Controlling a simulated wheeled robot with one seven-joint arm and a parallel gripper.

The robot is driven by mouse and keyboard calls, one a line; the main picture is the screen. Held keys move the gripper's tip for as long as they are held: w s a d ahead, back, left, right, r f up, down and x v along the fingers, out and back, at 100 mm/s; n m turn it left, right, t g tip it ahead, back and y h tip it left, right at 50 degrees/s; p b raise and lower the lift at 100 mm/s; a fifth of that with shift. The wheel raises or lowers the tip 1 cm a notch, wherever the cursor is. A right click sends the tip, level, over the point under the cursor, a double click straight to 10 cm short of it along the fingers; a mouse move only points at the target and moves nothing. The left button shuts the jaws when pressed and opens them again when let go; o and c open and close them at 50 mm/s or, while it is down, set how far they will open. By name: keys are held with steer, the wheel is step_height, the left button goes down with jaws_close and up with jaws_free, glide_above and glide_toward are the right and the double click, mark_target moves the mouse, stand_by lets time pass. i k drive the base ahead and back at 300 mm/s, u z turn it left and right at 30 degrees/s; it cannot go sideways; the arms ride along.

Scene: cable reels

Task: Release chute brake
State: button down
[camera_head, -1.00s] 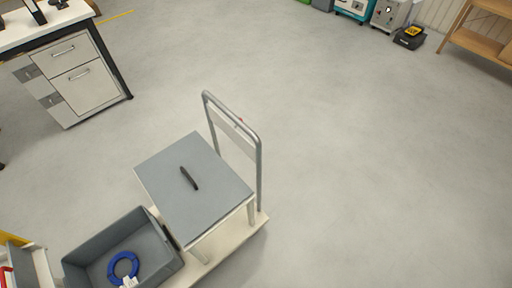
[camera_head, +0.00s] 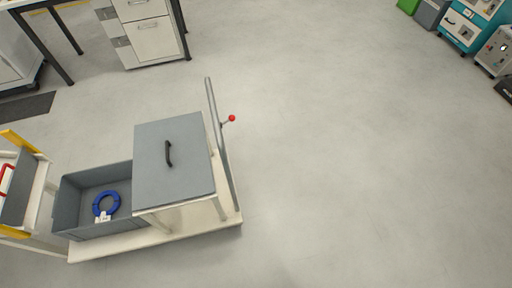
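A small cart (camera_head: 150,238) with a cream base stands at the lower left. It carries a grey box (camera_head: 172,180) on legs with a dark handle (camera_head: 168,153) on top. An upright grey metal frame (camera_head: 222,150) rises at its right end, with a lever tipped by a red knob (camera_head: 232,118) sticking out to the right. A grey open bin (camera_head: 68,208) on the cart holds a blue ring-shaped coil (camera_head: 106,203) with a white tag. I cannot tell from this view which part is the chute brake. My gripper is not in view.
A yellow-edged white structure with a red handle (camera_head: 6,180) stands at the left edge. A white drawer unit (camera_head: 155,38) and desk are at the upper left. Teal and grey machines (camera_head: 470,25) stand at the upper right. The floor right of the cart is clear.

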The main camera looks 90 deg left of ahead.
mark_target(231, 117)
steer(key=u, duration=0.05)
steer(key=i, duration=2.45)
steer(key=u, duration=4.3)
steer(key=i, duration=1)
steer(key=u, duration=0.1)
